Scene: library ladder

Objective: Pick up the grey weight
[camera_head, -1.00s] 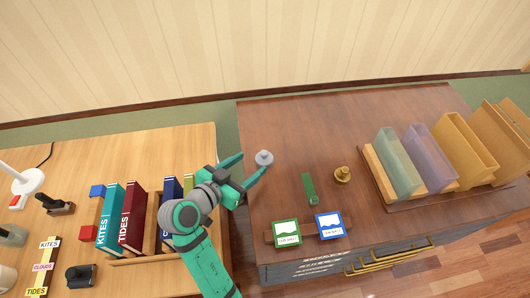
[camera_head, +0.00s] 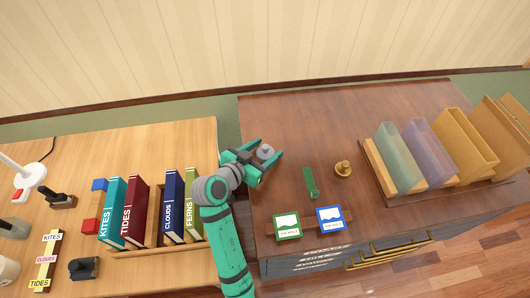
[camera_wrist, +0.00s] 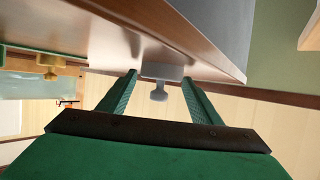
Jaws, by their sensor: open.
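The grey weight (camera_head: 265,152) stands on the dark wooden cabinet top, near its left edge. In the wrist view the grey weight (camera_wrist: 160,82) shows a wide base and a knob, and it lies between the two fingertips. My gripper (camera_head: 263,157) is open with one finger on each side of the weight. In the wrist view my gripper (camera_wrist: 160,82) has a clear gap between each finger and the weight. I cannot tell whether a finger touches it.
A brass weight (camera_head: 343,169) and a green block-like piece (camera_head: 310,182) stand to the right on the cabinet (camera_head: 300,120). Two picture cards (camera_head: 287,227) stand at its front. A rack of coloured folders (camera_head: 430,155) is farther right. Upright books (camera_head: 172,205) stand on the left table.

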